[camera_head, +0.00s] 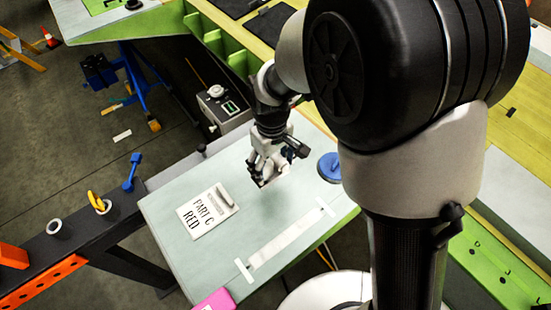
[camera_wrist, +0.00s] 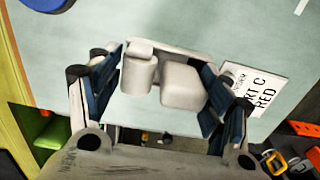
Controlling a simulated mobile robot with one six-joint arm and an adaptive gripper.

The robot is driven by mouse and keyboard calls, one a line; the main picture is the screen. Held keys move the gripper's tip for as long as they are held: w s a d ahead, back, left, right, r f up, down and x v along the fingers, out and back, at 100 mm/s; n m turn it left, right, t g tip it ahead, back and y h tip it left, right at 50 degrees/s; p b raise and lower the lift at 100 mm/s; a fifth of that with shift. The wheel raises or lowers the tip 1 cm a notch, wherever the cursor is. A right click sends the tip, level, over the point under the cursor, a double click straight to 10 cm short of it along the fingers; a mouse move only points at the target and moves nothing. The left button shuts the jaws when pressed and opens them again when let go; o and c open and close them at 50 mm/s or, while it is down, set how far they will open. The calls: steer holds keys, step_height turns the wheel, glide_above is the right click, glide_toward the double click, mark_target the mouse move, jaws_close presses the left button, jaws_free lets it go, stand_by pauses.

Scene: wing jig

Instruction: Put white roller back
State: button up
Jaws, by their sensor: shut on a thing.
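My gripper (camera_head: 264,178) hangs above the pale table (camera_head: 185,245), near its far right side. In the wrist view my gripper (camera_wrist: 166,84) is shut on a whitish thing, the white roller (camera_wrist: 182,87), with a rounded block part and a cylinder-like part side by side between the dark blue fingers. Its far edge is partly flat and plate-like. In the head view it is small and blends with the light gripper parts. It appears to be held above the table; the exact gap cannot be told.
A "PART C RED" card (camera_head: 208,211) lies left of my gripper, and a blue disc (camera_head: 329,167) lies right. A dark beam (camera_head: 76,246) at left bears a white-rimmed round thing (camera_head: 54,227), a yellow-handled tool (camera_head: 97,203) and a blue tool (camera_head: 131,172).

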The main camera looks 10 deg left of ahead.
mark_target(273, 176)
step_height(273, 176, down, 6)
steer(key=shift+w+f, duration=0.1)
steer(key=shift+f, duration=0.15)
steer(key=shift+f+b, duration=0.15)
steer(key=shift+b, duration=0.2)
steer(key=o, duration=1)
